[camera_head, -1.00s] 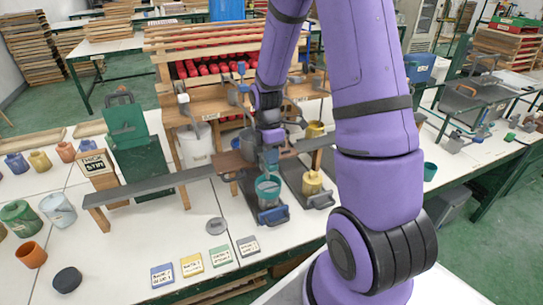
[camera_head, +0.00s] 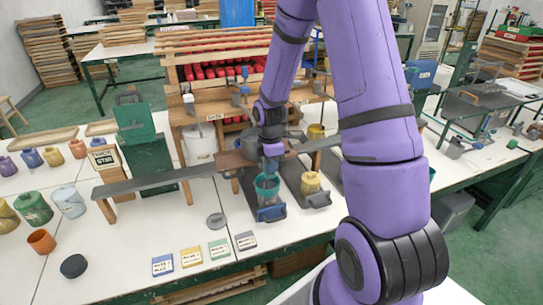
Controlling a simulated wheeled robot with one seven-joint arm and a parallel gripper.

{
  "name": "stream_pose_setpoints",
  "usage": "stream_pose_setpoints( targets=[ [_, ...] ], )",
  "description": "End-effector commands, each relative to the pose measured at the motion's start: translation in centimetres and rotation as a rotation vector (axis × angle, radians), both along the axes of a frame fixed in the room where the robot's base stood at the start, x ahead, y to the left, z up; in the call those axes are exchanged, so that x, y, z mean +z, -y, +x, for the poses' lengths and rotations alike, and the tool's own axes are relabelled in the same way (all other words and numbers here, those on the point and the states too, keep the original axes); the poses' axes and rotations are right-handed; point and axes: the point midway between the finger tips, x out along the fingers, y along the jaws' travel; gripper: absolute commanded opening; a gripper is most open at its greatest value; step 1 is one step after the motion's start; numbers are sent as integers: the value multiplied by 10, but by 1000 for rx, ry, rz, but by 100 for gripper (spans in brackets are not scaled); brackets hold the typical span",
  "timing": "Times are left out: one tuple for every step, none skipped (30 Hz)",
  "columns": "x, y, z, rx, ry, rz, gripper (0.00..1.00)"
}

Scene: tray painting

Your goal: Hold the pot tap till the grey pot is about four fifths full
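My gripper (camera_head: 271,166) points down just above and behind a teal pot (camera_head: 266,187), over the middle of the bench. Its fingers are small and partly hidden, so I cannot tell whether they are open or shut. The teal pot stands upright on a dark sliding base with a blue front. A greyish vessel (camera_head: 293,139) shows partly behind my gripper; I cannot tell whether it is the grey pot. The tap at my gripper is hidden by the arm. No fill level can be read.
A yellow pot (camera_head: 311,181) stands right of the teal pot. A long grey shelf (camera_head: 150,184) crosses the bench. Several paint pots (camera_head: 33,208) stand at left. My arm covers the right middle.

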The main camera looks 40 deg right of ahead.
Motion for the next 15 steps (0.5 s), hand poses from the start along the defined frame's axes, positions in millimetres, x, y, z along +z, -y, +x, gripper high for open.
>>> stream_pose_setpoints(
  targets=[
    [-3,0,-1,1,-3,1,0],
    [-5,0,-2,1,-3,1,0],
    [-7,0,-2,1,-4,1,0],
    [-8,0,-2,0,-4,1,0],
    [-8,-1,-3,0,-4,1,0],
    [-9,-1,-3,-1,-5,1,0],
    [-9,-1,-3,-1,-5,1,0],
    [-9,-1,-3,0,-6,2,0],
    [-9,-1,-3,0,-7,2,0],
    [-10,-1,-4,0,-7,2,0],
    [-10,-1,-4,0,-8,2,0],
    [-10,-1,-4,0,-9,2,0],
    [-10,-1,-4,0,-9,2,0],
    [-10,-1,-5,0,-10,3,0],
    [-11,-1,-5,0,-11,3,0]
  ],
)
